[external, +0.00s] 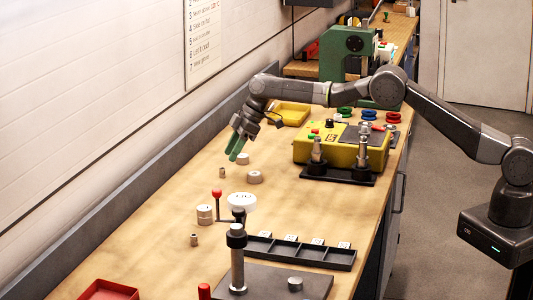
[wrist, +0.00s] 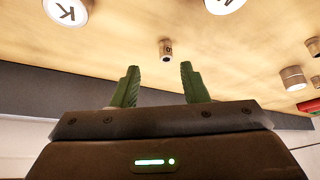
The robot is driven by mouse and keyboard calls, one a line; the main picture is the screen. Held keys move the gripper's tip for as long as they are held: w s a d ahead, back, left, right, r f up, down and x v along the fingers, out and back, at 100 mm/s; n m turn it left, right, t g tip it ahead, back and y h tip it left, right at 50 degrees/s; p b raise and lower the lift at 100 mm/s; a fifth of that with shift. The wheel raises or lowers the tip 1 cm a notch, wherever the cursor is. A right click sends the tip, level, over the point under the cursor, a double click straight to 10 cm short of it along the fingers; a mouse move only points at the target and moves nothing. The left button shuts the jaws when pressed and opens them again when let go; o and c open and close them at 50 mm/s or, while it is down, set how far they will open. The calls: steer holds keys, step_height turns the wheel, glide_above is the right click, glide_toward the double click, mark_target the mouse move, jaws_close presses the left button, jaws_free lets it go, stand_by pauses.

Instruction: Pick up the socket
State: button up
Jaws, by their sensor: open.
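A small metallic cylinder with a dark hole in its end, which looks like the socket (wrist: 166,50), stands on the bench in the wrist view. It lies ahead of and between my two green fingers, apart from both. My gripper (wrist: 162,84) is open and empty. In the external view my gripper (external: 236,149) points down over the bench's far-left part. A small tan cylinder (external: 222,172), likely the same socket, stands just below and left of the fingertips. A similar small cylinder (external: 194,239) stands nearer the camera.
Wider pale discs (external: 254,176) stand close right of the socket; one marked K (wrist: 67,10) shows in the wrist view. Bare wood lies left of the socket.

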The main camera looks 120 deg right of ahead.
mark_target(222, 172)
steer(key=x, duration=0.1)
steer(key=p+x, duration=0.2)
steer(key=shift+w+a+f, duration=0.25)
steer(key=shift+w+a, duration=0.05)
steer(key=shift+w, duration=0.15)
steer(key=shift+w+f, duration=0.3)
steer(key=shift+f, duration=0.3)
jaws_close()
